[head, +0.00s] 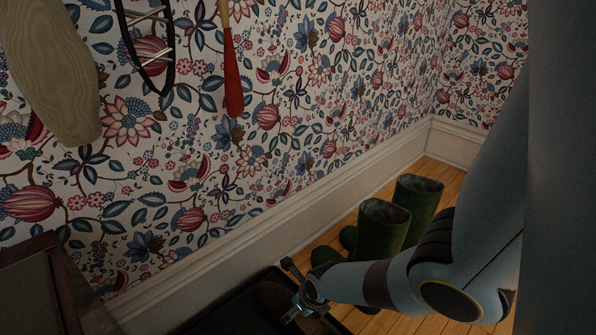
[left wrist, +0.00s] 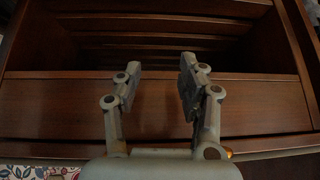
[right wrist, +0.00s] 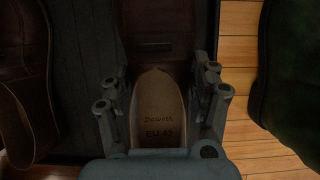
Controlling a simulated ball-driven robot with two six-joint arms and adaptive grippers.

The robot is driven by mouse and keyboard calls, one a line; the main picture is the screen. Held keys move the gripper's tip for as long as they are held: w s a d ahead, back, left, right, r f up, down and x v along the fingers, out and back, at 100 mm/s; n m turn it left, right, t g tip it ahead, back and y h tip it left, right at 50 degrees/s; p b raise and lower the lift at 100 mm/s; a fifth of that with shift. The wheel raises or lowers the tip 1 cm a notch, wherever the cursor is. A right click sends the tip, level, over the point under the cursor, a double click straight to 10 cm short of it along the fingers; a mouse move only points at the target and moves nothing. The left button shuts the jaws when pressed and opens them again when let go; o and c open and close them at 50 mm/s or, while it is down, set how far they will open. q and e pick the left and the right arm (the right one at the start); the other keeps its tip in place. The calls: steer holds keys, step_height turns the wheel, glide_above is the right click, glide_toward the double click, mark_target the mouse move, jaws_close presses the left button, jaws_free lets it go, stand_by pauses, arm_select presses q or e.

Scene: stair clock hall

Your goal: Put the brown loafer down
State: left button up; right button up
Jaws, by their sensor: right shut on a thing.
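The brown loafer (right wrist: 158,105) shows between the fingers of my right gripper (right wrist: 163,78) in the right wrist view, its pale insole marked with a size. The gripper is shut on it. In the head view my right gripper (head: 303,301) is low, at the right part of a black tray (head: 215,318) on the floor. The loafer is mostly dark or hidden there, and I cannot tell whether it touches the tray. My left gripper (left wrist: 160,75) is open and empty in front of dark wooden furniture (left wrist: 60,108). It is outside the head view.
Green boots (head: 380,228) stand on the wooden floor beside my right arm; one (right wrist: 288,75) shows at the right wrist view's right. Another brown shoe (right wrist: 22,90) is at its left. A shoehorn (head: 231,75) and other items hang on the papered wall.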

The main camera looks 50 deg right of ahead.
step_height(320, 180, down, 2)
steer(key=shift+s+b, duration=0.15)
steer(key=shift+b, duration=0.45)
steer(key=shift+f, duration=0.2)
steer(key=shift+b, duration=0.35)
arm_select(q)
step_height(320, 180, down, 3)
steer(key=t, duration=0.3)
steer(key=shift+s+d, duration=0.15)
arm_select(e)
steer(key=shift+f, duration=0.15)
steer(key=o, duration=1.5)
